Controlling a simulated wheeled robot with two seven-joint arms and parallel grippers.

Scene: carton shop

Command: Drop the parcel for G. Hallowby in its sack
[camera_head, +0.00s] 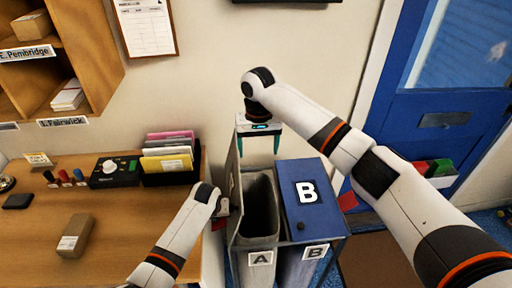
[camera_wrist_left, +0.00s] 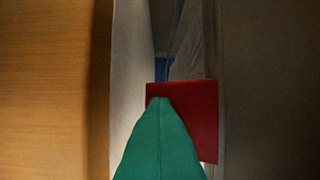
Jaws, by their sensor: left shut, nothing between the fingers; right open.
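A brown parcel (camera_head: 75,236) with a white label lies on the desk at the left; its writing is too small to read. Sack A (camera_head: 262,245) stands open right of the desk, and I see no parcel in its dark mouth. Sack B (camera_head: 312,190) beside it is covered by a blue lid. My right gripper (camera_head: 259,146) is open and empty, pointing down above the back of sack A. My left gripper (camera_head: 222,208) is by the desk's right edge, beside sack A; its green fingers (camera_wrist_left: 160,105) are shut and empty. No name Hallowby is readable.
A red piece (camera_wrist_left: 190,115) shows just beyond the left fingers. A grey panel (camera_head: 234,190) stands upright left of sack A's mouth. The desk (camera_head: 120,220) carries a file rack (camera_head: 172,178) and stamps. Labelled wooden shelves (camera_head: 98,45) hang upper left. A blue door (camera_head: 440,90) is at right.

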